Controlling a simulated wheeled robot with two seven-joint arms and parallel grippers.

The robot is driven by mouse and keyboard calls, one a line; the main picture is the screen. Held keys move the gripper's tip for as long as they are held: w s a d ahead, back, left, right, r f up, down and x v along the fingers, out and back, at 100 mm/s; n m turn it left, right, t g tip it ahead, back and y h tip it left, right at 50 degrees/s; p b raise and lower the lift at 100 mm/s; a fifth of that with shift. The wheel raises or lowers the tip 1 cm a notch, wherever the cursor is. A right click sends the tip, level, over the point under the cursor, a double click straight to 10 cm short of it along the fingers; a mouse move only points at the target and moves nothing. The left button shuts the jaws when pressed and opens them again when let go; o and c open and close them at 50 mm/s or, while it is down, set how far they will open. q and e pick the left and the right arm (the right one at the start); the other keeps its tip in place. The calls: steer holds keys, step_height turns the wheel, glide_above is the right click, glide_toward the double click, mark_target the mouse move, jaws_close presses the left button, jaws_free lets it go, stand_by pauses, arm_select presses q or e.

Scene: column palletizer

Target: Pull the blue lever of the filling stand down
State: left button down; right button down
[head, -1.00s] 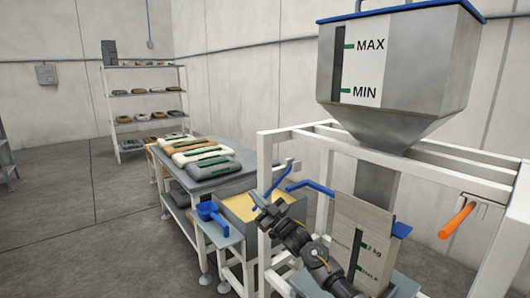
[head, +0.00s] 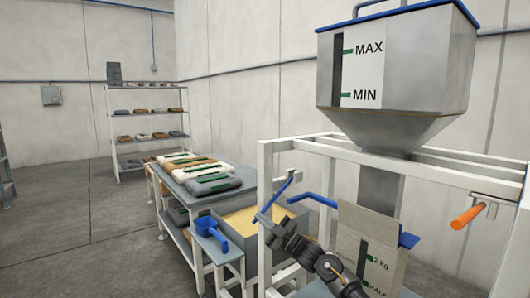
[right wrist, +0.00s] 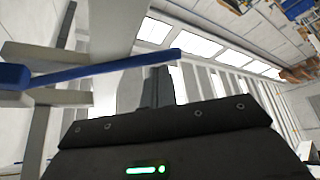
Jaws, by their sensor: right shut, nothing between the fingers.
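The filling stand (head: 265,180) is a white frame around a grey hopper (head: 410,70). A slanting blue bar, which looks like the blue lever (head: 279,193), shows at its left post. My right gripper (head: 263,217) is shut and empty, close to the lever's lower end; the head view does not show clearly whether they touch. In the right wrist view a long blue bar (right wrist: 105,67) runs in from the left, its end by my dark fingers (right wrist: 157,85). A second blue bar (head: 316,199) shows beside a paper bag (head: 352,225) under the spout. My left gripper is out of view.
An orange handle (head: 468,216) sticks out at the stand's right. A bin of yellow material (head: 232,245), a blue scoop (head: 211,226) and a table with filled bags (head: 185,175) stand to the left. Open floor lies farther left.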

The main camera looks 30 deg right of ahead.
steer(key=shift+d+f+h, duration=0.15)
steer(key=shift+f+h, duration=0.15)
steer(key=shift+f, duration=0.05)
